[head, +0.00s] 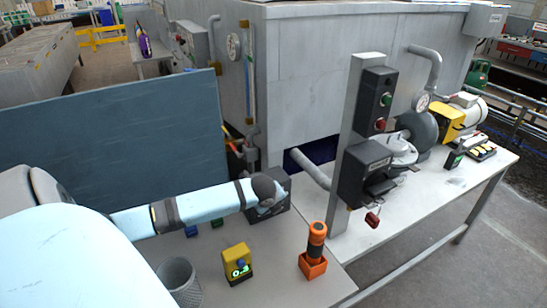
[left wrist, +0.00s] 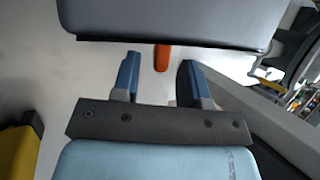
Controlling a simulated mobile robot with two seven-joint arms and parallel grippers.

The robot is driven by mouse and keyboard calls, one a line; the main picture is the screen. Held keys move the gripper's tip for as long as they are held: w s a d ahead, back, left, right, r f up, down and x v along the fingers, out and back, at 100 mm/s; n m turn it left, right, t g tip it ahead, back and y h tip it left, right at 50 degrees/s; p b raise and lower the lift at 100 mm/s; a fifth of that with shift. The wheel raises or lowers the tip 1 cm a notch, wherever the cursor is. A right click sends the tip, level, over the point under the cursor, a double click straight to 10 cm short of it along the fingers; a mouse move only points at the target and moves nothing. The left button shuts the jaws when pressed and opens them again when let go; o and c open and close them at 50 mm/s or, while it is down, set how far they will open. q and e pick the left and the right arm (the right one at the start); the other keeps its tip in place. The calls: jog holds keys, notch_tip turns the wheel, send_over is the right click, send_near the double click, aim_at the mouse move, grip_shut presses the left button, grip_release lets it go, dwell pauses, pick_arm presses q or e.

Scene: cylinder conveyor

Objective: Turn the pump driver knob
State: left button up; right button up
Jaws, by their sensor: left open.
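A dark grey box (head: 281,191) stands on the light table at the end of my left arm. In the left wrist view, a grey box (left wrist: 170,18) fills the top, and a small orange-red knob (left wrist: 162,60) sticks out from its near edge. I take this as the pump driver knob; in the head view it is hidden. My left gripper (left wrist: 158,64) is open, its two blue-grey fingers on either side of the knob, with gaps showing on both sides. In the head view, my left gripper (head: 268,200) is against the dark box, its fingers hard to make out. My right gripper is not in view.
A yellow device (head: 238,262), an orange torch in a holder (head: 314,265) and a mesh cup (head: 178,282) stand near the front. A grey post (head: 345,150) with a button box (head: 376,100) rises to the right. A pump with a motor (head: 455,118) stands further right.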

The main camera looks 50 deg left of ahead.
pick_arm(q)
jog(key=shift+x, duration=1.05)
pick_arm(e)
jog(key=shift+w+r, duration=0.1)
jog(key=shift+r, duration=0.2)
pick_arm(q)
grip_shut()
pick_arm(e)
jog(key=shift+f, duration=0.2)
